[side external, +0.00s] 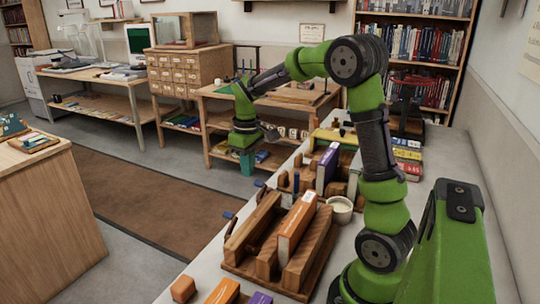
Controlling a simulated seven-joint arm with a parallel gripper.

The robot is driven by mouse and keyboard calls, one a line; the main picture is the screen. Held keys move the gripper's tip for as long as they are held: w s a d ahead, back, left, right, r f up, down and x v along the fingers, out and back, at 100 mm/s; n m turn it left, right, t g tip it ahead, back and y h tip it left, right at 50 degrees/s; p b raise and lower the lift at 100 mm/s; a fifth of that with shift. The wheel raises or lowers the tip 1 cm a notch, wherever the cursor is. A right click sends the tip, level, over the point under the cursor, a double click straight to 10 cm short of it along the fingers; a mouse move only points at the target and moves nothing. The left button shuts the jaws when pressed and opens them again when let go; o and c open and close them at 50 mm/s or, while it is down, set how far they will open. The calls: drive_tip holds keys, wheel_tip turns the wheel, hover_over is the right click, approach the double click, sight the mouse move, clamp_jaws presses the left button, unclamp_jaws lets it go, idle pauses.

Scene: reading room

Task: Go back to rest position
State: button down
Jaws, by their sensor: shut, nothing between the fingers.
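My gripper (248,164) hangs from my green and black arm left of the picture's middle. It points down and is shut, with nothing held. It shows against the floor and the far shelf table, to the left of the grey work table's edge. An orange book (297,226) stands in a slot of the near wooden rack (318,262). A purple book (327,168) stands in the farther wooden rack (285,180).
A white cup (341,209) stands beside the near rack. Orange and purple pieces lie at the front of the grey table (205,261). Several books (407,160) are stacked behind my arm. A wooden desk (50,225) is at the left, with open floor between.

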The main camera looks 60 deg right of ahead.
drive_tip(key=s+a+r+m+t+y, duration=0.1)
drive_tip(key=s+a+r+t, duration=0.2)
drive_tip(key=s+a, duration=0.3)
drive_tip(key=s+a+r+m+t+y, duration=0.1)
drive_tip(key=s+a+r+m+t, duration=0.1)
drive_tip(key=s+a+r+t, duration=0.2)
drive_tip(key=s+a, duration=0.3)
drive_tip(key=a, duration=0.5)
drive_tip(key=shift+s+r, duration=0.15)
drive_tip(key=shift+r, duration=0.2)
